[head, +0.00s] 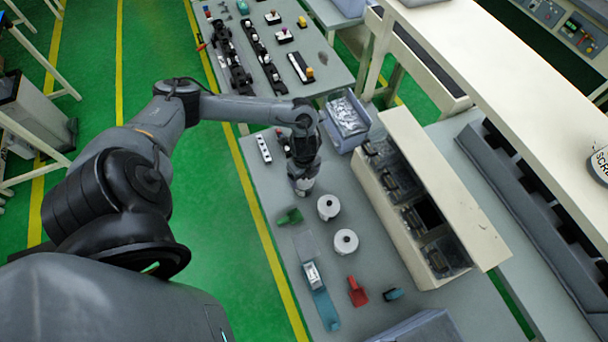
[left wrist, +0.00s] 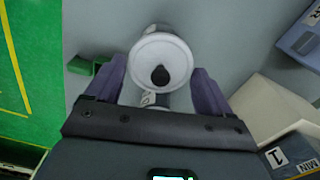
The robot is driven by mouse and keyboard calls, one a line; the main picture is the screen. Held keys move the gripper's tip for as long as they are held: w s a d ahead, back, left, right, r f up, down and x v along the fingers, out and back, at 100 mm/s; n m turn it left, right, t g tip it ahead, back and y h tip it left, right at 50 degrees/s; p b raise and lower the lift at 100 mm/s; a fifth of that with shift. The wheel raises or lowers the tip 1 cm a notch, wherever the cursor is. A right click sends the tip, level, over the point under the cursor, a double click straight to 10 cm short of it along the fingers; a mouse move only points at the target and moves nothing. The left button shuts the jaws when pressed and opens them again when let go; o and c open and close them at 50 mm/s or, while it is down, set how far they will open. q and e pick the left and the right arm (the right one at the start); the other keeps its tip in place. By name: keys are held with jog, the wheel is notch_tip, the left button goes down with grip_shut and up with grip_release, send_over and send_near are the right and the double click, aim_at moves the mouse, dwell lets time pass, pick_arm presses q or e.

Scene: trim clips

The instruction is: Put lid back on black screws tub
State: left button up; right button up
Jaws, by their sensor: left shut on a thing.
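In the head view a pale part of the held thing (head: 304,187) shows under the gripper. A pale round body shows partly behind the lid in the wrist view; I cannot tell whether they touch. Two white round tubs (head: 328,207) (head: 346,242) stand in front of the gripper. I cannot tell their contents. My right gripper is not in view.
A cream rack with dark bins (head: 425,215) stands right of the tubs. A blue-grey bin (head: 346,120) is behind the gripper. A green piece (head: 290,216), a red piece (head: 357,291) and a blue strip (head: 325,310) lie nearby. A screws-labelled item (head: 600,163) is at the right edge.

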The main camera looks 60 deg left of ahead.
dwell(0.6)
pick_arm(q)
jog(key=shift+f+p, duration=0.15)
jog(key=shift+p, duration=0.25)
dwell(0.7)
dwell(0.6)
dwell(0.4)
jog(key=o, duration=0.9)
jog(key=shift+c, duration=0.2)
jog(key=shift+p, duration=0.4)
